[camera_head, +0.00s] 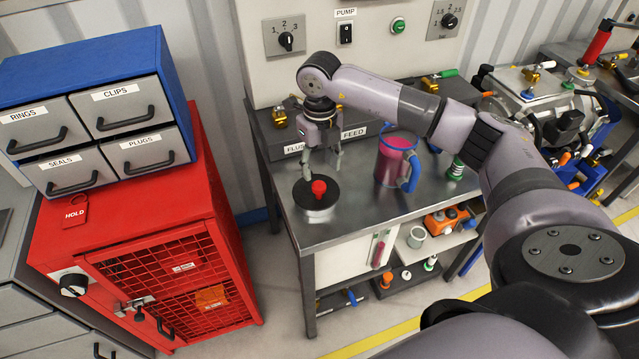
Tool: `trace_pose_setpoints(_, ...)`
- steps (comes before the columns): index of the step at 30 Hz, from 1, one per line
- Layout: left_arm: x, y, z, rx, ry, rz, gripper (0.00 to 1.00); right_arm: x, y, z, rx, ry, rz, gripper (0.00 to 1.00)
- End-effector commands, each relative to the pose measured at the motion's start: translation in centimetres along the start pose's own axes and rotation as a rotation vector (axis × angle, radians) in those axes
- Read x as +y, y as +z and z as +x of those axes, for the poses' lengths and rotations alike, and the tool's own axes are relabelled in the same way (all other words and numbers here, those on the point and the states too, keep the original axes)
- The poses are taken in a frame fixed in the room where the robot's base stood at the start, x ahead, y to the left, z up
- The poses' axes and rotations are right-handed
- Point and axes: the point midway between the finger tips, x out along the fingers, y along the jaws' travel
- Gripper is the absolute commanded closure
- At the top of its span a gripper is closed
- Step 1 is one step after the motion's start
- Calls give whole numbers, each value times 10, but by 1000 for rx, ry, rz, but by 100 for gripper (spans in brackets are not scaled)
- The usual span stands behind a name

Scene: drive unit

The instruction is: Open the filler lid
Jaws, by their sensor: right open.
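The filler lid (322,205) is a dark round disc with a red knob (319,187) on top. It sits over a round metal neck at the left front of the steel bench (345,222). The lid looks closed. My right gripper (323,168) points down just above and behind the red knob. Its fingers are apart with nothing between them, and it does not appear to touch the knob. My left gripper is not in view.
A clear jug (393,162) of pink liquid with a blue handle stands right of the lid. Behind are FLUSH and FEED labels and a panel with a PUMP switch (346,33). A red cage cabinet (150,240) stands left. An engine-like unit (545,90) is at right.

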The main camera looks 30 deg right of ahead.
Motion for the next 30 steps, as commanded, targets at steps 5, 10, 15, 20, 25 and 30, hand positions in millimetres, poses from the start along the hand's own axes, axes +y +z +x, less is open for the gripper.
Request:
trace_pose_setpoints(5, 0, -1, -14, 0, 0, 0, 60, 1, -1, 37, 4, 1, -1, 51)
trace_pose_setpoints(10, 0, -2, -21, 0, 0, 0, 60, 1, 0, 66, 3, 2, -1, 51)
trace_pose_setpoints(15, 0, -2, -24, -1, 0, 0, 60, 1, 0, 82, 0, 2, -1, 51)
trace_pose_setpoints(20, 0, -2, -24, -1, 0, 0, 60, 1, 0, 86, -1, 1, -2, 51)
trace_pose_setpoints(25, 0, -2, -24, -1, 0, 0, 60, 1, 0, 86, -1, 2, -2, 51)
trace_pose_setpoints(30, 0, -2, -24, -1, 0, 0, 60, 1, 0, 86, -1, 2, -2, 62)
